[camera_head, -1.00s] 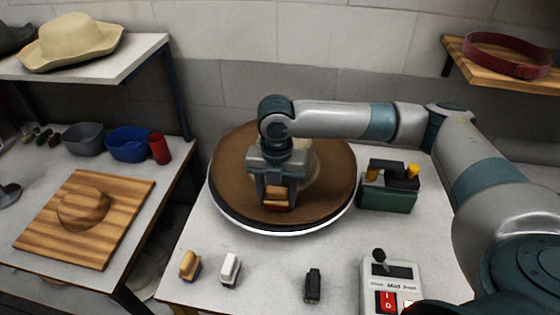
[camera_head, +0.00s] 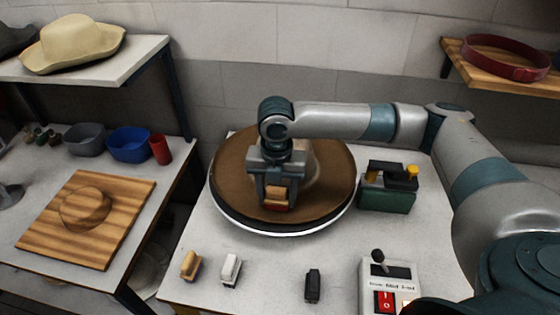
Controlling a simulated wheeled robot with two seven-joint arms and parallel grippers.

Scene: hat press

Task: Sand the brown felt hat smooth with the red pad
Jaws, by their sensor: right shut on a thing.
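The brown felt hat (camera_head: 236,172) lies brim-flat on a round turntable with a white rim (camera_head: 264,232) in the middle of the table. Its crown is mostly hidden behind my right gripper. My right gripper (camera_head: 276,192) points down over the near part of the brim and is shut on the red pad (camera_head: 277,206), a small block with a tan wooden top and a red underside. The pad is at the brim; I cannot tell how firmly it touches. My left gripper is not in view.
A tan block (camera_head: 190,265), a white block (camera_head: 230,269) and a black block (camera_head: 313,285) stand along the front. A control box (camera_head: 391,284) with a lever is front right, a green box (camera_head: 386,198) right of the turntable. A wooden hat form (camera_head: 85,208) is left.

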